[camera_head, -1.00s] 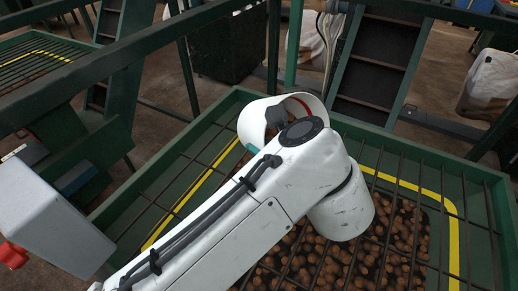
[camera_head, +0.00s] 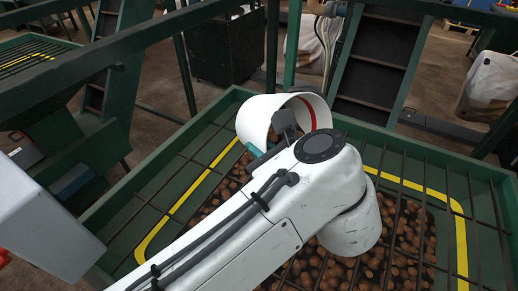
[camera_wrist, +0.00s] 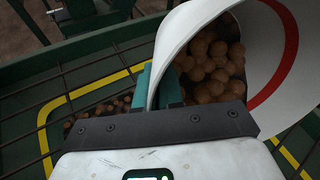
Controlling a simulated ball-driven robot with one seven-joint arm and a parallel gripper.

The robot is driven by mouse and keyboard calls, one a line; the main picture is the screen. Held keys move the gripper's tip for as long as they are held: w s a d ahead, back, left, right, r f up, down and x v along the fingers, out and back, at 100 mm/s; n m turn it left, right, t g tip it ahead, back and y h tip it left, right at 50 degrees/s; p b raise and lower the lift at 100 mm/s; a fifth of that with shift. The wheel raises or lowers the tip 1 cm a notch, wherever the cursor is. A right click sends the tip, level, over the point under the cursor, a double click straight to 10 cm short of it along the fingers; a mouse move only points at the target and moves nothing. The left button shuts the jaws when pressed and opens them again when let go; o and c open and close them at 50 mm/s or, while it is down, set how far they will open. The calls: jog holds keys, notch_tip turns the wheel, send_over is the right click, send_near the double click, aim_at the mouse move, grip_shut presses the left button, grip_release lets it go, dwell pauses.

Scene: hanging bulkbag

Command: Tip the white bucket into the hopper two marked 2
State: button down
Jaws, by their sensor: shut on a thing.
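The white bucket (camera_head: 262,115) has a red band inside its mouth and is tilted over on its side above the green hopper (camera_head: 185,171). In the wrist view the bucket (camera_wrist: 187,25) fills the upper right, with several brown round pieces (camera_wrist: 212,68) inside it. My gripper (camera_wrist: 158,88) has its teal fingers shut on the bucket's wall near the rim. In the head view my arm hides most of the gripper and part of the bucket. No number is visible on the hopper.
Dark bars (camera_head: 400,165) form a grid over the hopper, with brown pieces (camera_head: 405,235) below and a yellow line around them. A green rail (camera_head: 110,65) crosses the upper left. A grey box (camera_head: 45,215) stands at the left. A ladder-like conveyor (camera_head: 375,65) rises behind.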

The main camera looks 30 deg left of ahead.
jog(key=shift+s+d+f+t+y+b, duration=0.15)
jog(key=shift+d+f+t+y+b, duration=0.25)
jog(key=shift+b, duration=1.45)
jog(key=shift+s+d+f+t+y+b, duration=0.1)
jog(key=shift+f+t+y+b, duration=0.4)
jog(key=shift+b, duration=1.35)
jog(key=shift+s+d+f+t+y+b, duration=0.2)
jog(key=shift+f+y+b, duration=0.4)
jog(key=shift+b, duration=1.25)
jog(key=shift+d+r+y+b, duration=0.25)
jog(key=shift+y+b, duration=0.15)
jog(key=shift+b, duration=0.5)
